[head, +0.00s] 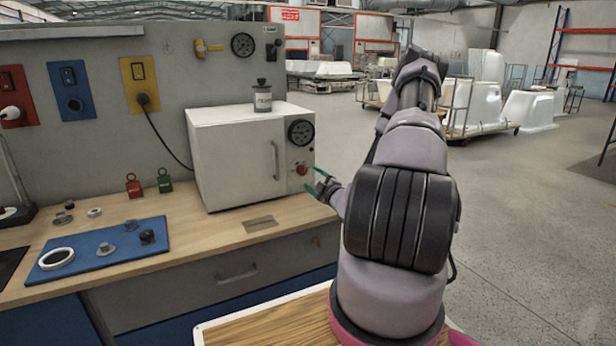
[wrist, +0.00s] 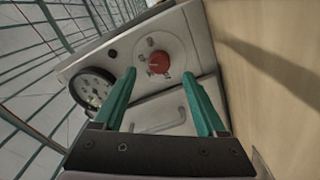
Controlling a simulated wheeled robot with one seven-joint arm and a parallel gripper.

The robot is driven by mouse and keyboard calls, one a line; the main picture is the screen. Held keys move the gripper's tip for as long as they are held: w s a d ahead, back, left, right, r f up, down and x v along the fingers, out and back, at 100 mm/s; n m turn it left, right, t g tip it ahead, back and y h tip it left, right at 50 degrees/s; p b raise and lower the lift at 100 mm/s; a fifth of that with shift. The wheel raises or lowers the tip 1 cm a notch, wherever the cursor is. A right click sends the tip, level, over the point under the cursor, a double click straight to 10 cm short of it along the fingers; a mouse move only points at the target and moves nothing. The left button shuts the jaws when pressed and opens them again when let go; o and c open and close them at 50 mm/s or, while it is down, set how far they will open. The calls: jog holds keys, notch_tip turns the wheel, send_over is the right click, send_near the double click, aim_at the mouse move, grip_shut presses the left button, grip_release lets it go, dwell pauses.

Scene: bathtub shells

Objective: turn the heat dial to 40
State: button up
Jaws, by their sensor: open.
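The heat dial is a red knob (head: 302,169) low on the right front of a white box-shaped oven (head: 231,160) on the bench. In the wrist view the red knob (wrist: 159,62) sits on a pale round scale with small marks too blurred to read. My gripper (head: 318,182) is open and empty, just in front of and to the right of the knob. In the wrist view its two teal fingers (wrist: 160,95) stand apart, with the knob beyond and between their tips. I see no contact with the knob.
A round gauge (head: 301,132) is above the knob, and the oven's door handle (head: 276,160) is to its left. A blue mat (head: 105,250) with small parts lies on the bench at left.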

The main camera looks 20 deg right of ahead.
jog(key=s, duration=0.5)
jog(key=shift+d, duration=0.1)
